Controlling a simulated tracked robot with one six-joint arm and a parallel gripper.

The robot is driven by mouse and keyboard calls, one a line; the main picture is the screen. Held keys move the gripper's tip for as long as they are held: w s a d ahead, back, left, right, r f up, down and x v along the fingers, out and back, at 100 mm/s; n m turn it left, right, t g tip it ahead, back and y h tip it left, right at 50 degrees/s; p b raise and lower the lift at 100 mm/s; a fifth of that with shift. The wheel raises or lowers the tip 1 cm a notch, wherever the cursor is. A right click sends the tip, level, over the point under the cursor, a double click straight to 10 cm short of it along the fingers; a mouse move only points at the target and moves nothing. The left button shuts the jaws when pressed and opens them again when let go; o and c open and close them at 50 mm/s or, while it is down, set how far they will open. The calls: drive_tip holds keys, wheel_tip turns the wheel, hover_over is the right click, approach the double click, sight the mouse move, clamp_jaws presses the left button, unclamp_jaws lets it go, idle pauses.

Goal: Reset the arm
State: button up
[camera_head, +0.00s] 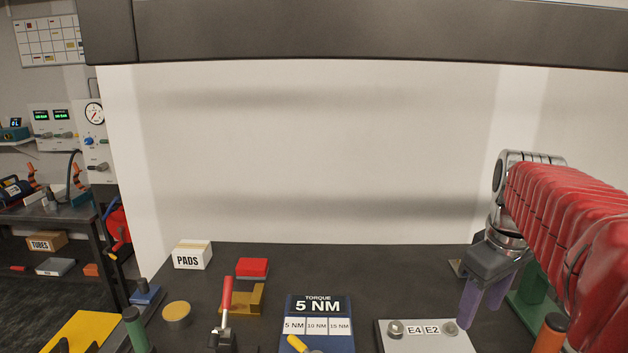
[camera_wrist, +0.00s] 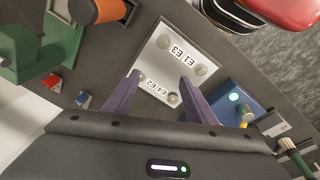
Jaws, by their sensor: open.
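My arm, in a red ribbed sleeve, comes in from the right in the head view. My gripper (camera_head: 481,308) has two purple fingers pointing down, spread apart with nothing between them. It hangs near the right end of a light metal plate (camera_head: 440,344) marked E4 and E2. In the wrist view my gripper (camera_wrist: 160,80) is open, and its fingertips lie over the near end of the plate (camera_wrist: 160,62), which also shows the label E1 E3 and round studs. Whether the fingers touch the plate cannot be told.
A green block (camera_head: 527,312) and an orange-topped cylinder (camera_head: 551,334) stand close right of my gripper. Left on the bench are a blue torque board (camera_head: 318,308), a red-handled clamp (camera_head: 226,298), a red block (camera_head: 252,267) and a PADS box (camera_head: 192,256). The back middle is clear.

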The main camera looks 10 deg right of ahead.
drive_tip(key=s+a+f+m+t, duration=0.1)
drive_tip(key=s+a+f, duration=0.1)
drive_tip(key=a, duration=0.5)
drive_tip(key=s+a+f+m+t, duration=0.1)
drive_tip(key=s+a+f, duration=0.1)
drive_tip(key=a, duration=0.6)
drive_tip(key=s+a+f+t, duration=0.1)
drive_tip(key=s+a+f, duration=0.1)
drive_tip(key=a+f, duration=0.2)
drive_tip(key=a, duration=0.3)
drive_tip(key=shift+s+a+m+t+y, duration=0.3)
drive_tip(key=shift+s+m+t+y, duration=0.1)
